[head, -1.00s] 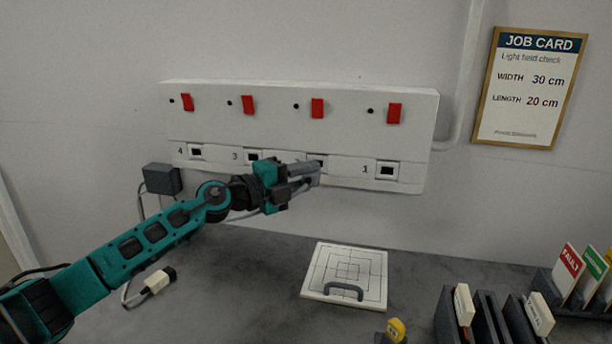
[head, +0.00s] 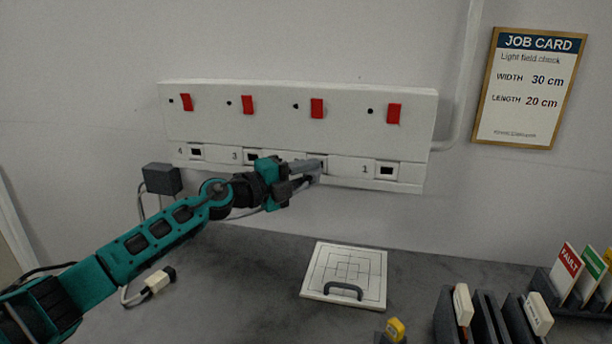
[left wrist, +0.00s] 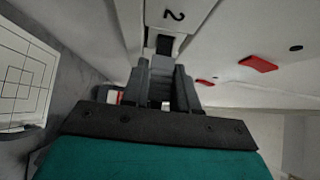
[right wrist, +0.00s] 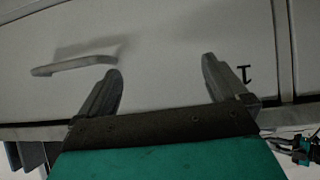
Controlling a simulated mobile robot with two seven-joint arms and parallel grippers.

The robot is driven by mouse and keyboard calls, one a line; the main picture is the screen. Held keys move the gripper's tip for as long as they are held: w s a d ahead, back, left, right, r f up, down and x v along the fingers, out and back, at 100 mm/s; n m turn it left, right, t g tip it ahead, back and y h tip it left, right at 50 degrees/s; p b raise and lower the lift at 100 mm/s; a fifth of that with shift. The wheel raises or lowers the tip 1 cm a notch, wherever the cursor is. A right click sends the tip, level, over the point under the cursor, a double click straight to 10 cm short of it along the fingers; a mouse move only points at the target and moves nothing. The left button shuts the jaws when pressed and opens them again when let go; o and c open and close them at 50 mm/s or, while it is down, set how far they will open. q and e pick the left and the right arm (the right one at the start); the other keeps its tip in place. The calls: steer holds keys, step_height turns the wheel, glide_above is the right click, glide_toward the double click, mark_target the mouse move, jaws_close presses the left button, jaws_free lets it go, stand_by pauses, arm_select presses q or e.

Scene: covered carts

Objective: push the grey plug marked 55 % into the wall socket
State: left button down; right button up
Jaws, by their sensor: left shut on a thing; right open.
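My left gripper (head: 300,178) is shut on the grey plug (head: 306,166), which points at the strip's socket numbered 2 (head: 322,165). In the left wrist view the plug (left wrist: 161,78) sits between the fingers, lined up below the number 2. The dark socket opening (left wrist: 165,43) still shows just past the plug's front. I cannot tell whether the tip touches or has entered it. The plug's mark is not readable. My right gripper (right wrist: 161,68) is open and empty, facing a pale panel (right wrist: 165,30) with a handle; it is not in the head view.
The white wall strip (head: 300,140) has red switches above sockets. A white gridded plate with a handle (head: 345,272) lies on the grey bench (head: 240,290). A cream plug (head: 157,281) lies at left. Dark racks with cards (head: 490,315) stand at right. A job card (head: 528,90) hangs above.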

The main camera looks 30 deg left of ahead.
arm_select(q)
steer(key=shift+w+a, duration=0.25)
steer(key=shift+w, duration=0.7)
steer(key=c, duration=0.8)
jaws_free()
steer(key=shift+s, duration=0.1)
steer(key=shift+b+v, duration=1.55)
steer(key=shift+v, duration=4.85)
steer(key=shift+r, duration=0.1)
